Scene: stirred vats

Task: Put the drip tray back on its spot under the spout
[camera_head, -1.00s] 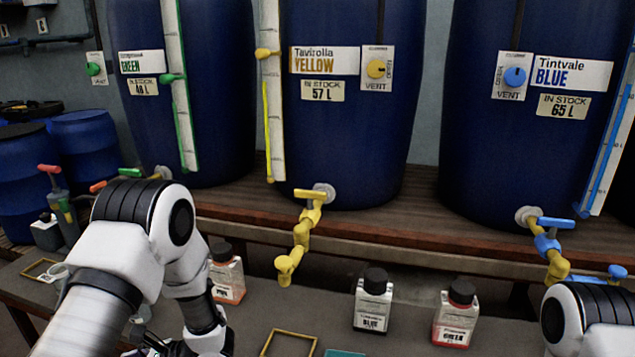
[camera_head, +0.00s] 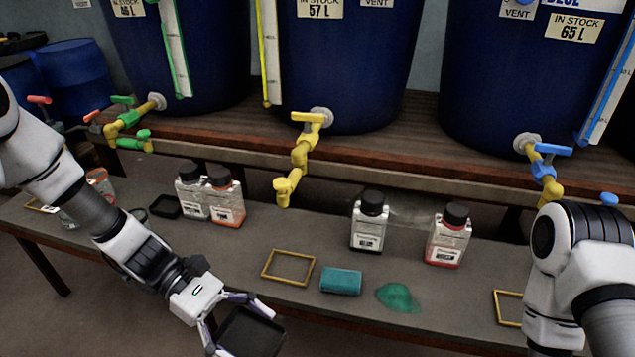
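The drip tray (camera_head: 252,334) is a dark, shallow square tray at the bottom of the head view. My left gripper (camera_head: 240,326) has its fingers on either side of it and holds it in front of the bench's front edge; its lower part is cut off by the picture's edge. A yellow rectangular outline (camera_head: 288,252) lies empty on the bench, below the yellow spout (camera_head: 285,188). My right arm shows at the right edge, but its gripper is out of view.
A teal sponge (camera_head: 341,280) and a green puddle (camera_head: 398,296) lie right of the outline. Bottles labelled in white (camera_head: 370,222) (camera_head: 448,236) stand behind them. More bottles (camera_head: 226,198) and another dark tray (camera_head: 165,207) are at left. Another yellow outline (camera_head: 507,294) is at right.

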